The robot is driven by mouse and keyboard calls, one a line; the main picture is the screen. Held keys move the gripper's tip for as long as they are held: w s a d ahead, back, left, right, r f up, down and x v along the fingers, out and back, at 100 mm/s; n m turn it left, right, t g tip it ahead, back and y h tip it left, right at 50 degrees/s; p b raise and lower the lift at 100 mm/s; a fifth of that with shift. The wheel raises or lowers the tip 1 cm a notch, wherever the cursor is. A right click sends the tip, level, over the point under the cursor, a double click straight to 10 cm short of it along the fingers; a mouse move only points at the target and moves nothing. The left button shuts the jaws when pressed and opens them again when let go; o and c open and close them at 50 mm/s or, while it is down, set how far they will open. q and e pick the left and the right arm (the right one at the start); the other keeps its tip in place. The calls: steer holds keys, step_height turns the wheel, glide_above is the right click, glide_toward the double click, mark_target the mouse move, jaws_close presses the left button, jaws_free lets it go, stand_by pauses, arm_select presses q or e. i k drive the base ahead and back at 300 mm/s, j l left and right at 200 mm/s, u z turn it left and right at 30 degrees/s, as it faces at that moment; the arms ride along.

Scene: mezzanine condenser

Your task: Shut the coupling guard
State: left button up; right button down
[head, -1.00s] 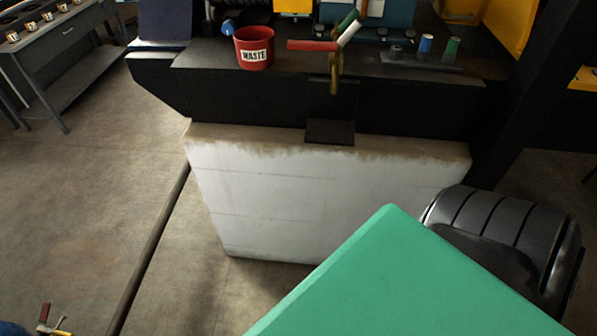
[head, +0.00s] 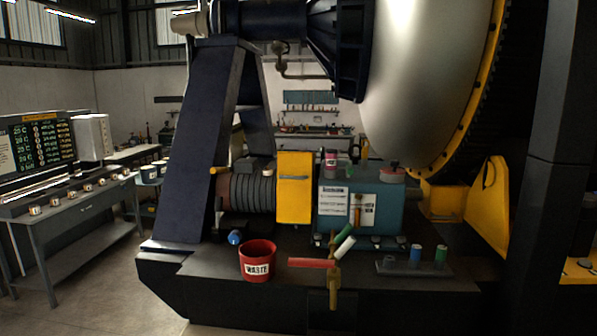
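The coupling guard appears to be the yellow cover (head: 295,188) in the middle of the head view. It stands upright between a dark ribbed motor (head: 247,192) on its left and a blue housing (head: 390,212) on its right. A small dark mark, perhaps a latch or handle, shows near its upper part. I cannot tell from here whether it is open or shut. Neither of my grippers shows in the head view.
A red waste bucket (head: 257,262), a valve with red and green handles (head: 334,272) and a small holder with coloured cylinders (head: 414,262) stand along the front of the black base. A control console (head: 60,190) is at left. Floor is open at lower left.

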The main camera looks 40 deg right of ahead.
mark_target(296, 170)
steer(key=i+l, duration=0.15)
steer(key=l, duration=0.2)
steer(key=i+l, duration=0.15)
steer(key=l, duration=0.15)
steer(key=i+l, duration=0.1)
steer(key=l, duration=0.25)
steer(key=i+l, duration=0.15)
steer(key=l, duration=0.2)
steer(key=i+l, duration=0.15)
steer(key=l, duration=0.15)
steer(key=u, duration=0.05)
